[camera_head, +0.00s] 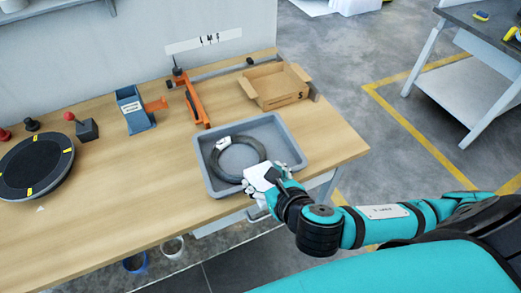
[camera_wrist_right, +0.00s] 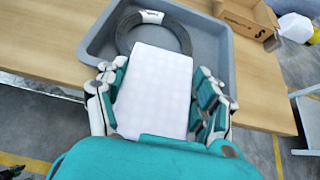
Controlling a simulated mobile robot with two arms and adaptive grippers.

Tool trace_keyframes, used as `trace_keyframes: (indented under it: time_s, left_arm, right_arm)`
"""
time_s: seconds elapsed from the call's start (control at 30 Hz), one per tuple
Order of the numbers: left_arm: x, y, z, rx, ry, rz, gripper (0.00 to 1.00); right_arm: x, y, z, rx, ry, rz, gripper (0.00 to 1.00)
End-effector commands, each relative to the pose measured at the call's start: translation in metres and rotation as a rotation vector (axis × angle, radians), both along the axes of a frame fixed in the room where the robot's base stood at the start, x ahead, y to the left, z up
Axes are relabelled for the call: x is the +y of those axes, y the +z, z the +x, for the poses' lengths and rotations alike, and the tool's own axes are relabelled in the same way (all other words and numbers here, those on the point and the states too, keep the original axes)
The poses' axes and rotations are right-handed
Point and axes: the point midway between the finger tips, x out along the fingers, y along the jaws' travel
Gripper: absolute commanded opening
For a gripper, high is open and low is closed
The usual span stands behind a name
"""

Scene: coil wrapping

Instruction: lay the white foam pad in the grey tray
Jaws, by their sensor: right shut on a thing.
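My right gripper (camera_head: 263,187) is shut on the white foam pad (camera_head: 261,176), at the front right corner of the grey tray (camera_head: 203,163). In the right wrist view the pad (camera_wrist_right: 155,90) lies flat between the two fingers of the gripper (camera_wrist_right: 155,95) and hides part of the tray (camera_wrist_right: 100,42). A dark coil (camera_head: 214,159) with a white label lies in the tray, and it also shows in the right wrist view (camera_wrist_right: 183,35) beyond the pad. Whether the pad touches the coil or tray I cannot tell. My left gripper is not in view.
An open cardboard box (camera_head: 277,101) stands behind the tray. An orange clamp-like tool (camera_head: 196,104) and a blue-grey dispenser (camera_head: 134,108) stand farther left. A round black turntable (camera_head: 35,167) is at the far left. Bare wood lies left of the tray.

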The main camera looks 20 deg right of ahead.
Motion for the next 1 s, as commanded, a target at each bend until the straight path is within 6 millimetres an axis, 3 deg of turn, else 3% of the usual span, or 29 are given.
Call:
trace_keyframes:
  time_s: [0.03,0.13,0.2,0.3,0.5,0.6,0.73,0.83,1.0]
  left_arm:
    - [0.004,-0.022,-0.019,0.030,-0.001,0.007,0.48]
    - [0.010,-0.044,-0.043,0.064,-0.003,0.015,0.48]
    - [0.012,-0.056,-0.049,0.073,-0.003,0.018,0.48]
    - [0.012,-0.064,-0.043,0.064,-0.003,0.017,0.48]
    - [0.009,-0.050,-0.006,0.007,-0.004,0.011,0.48]
    - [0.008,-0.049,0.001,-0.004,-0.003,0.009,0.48]
    - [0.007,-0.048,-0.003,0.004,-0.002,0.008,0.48]
    - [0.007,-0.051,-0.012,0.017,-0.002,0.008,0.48]
    - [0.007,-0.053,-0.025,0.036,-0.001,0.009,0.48]
  right_arm:
    - [-0.006,-0.010,0.015,-0.011,-0.002,-0.002,0.50]
    - [-0.013,-0.014,0.035,-0.010,-0.003,-0.001,0.50]
    - [-0.018,-0.013,0.047,-0.010,-0.003,0.000,0.50]
    - [-0.026,-0.012,0.067,-0.007,-0.004,-0.001,0.50]
    - [-0.038,-0.009,0.098,-0.001,-0.004,0.000,0.50]
    - [-0.040,-0.011,0.106,-0.001,-0.001,0.000,0.50]
    - [-0.045,-0.011,0.117,-0.001,-0.003,0.001,0.50]
    - [-0.044,-0.033,0.115,0.006,-0.001,0.001,0.50]
    - [-0.044,-0.047,0.116,0.000,-0.001,0.000,0.50]
